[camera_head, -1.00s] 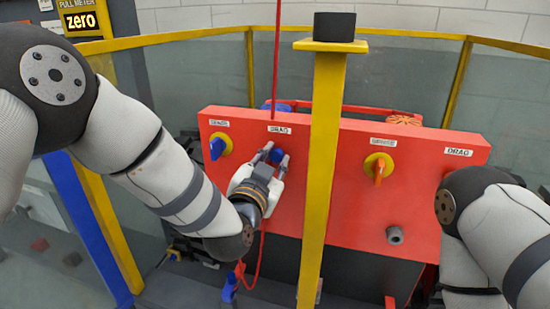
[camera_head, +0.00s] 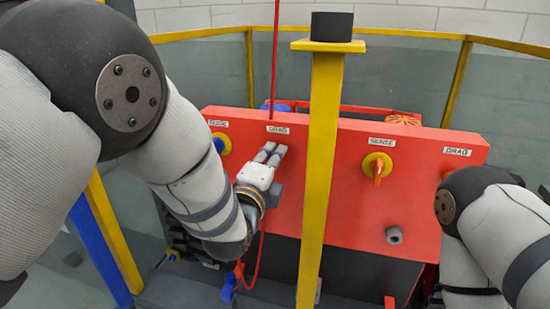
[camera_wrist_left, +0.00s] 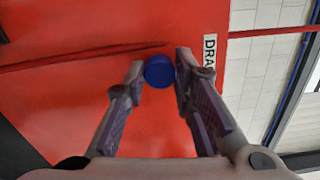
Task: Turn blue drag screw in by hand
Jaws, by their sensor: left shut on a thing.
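The blue drag screw (camera_wrist_left: 159,71) shows in the left wrist view as a round blue head on the red panel (camera_head: 345,200), beside a label partly cut off. My left gripper (camera_head: 271,153) is at the panel just below the left DRAG label (camera_head: 278,130). In the left wrist view its two fingertips (camera_wrist_left: 158,66) are on either side of the screw head, shut on it. In the head view the fingers hide the screw. My right arm shows at the right, but its gripper is not visible.
A yellow post (camera_head: 320,180) stands in front of the panel, right of my left gripper. An orange knob (camera_head: 377,168) and a grey knob (camera_head: 394,235) are on the panel's right half. A thin red rod (camera_head: 275,60) rises above the left DRAG label. A red cable (camera_head: 258,262) hangs below.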

